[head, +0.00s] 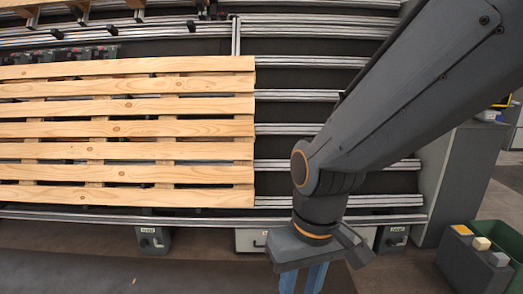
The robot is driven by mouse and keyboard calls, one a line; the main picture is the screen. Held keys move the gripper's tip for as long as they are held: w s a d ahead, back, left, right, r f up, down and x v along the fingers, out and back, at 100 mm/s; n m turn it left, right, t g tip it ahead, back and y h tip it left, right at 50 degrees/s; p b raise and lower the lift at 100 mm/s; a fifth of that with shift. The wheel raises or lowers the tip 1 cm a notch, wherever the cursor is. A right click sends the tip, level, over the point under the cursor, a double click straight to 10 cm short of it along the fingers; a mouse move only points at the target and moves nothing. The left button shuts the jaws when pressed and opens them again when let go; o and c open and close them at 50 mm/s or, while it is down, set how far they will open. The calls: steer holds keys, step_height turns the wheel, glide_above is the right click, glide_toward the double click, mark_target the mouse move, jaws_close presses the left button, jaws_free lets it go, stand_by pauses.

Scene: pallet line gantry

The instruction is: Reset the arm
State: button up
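My gripper (303,280) hangs at the bottom edge of the head view, below the grey arm that comes in from the upper right. Its two blue fingers point down and show a narrow gap at their upper part. The fingertips are cut off by the frame, so I cannot tell how far apart they are or whether anything is between them. The gripper is in front of the roller line and right of the wooden pallet (120,129), apart from it in the picture.
The slatted pallet lies on the metal roller conveyor (290,96). Part of another pallet (60,6) shows at the top left. At the lower right are a dark box (467,262) with small blocks on it, a green bin (497,236) and a grey cabinet (462,175). Floor shows at the bottom left.

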steer(key=s+d+r+m+p, duration=0.1)
steer(key=d+r+p, duration=0.5)
steer(key=r+p, duration=0.2)
steer(key=s+d+r+m+h+p, duration=0.1)
steer(key=d+r+p, duration=0.5)
steer(key=p, duration=0.6)
step_height(320, 180, up, 2)
steer(key=shift+s+d+r+m, duration=0.15)
steer(key=shift+d+m, duration=0.25)
steer(key=shift+m, duration=0.4)
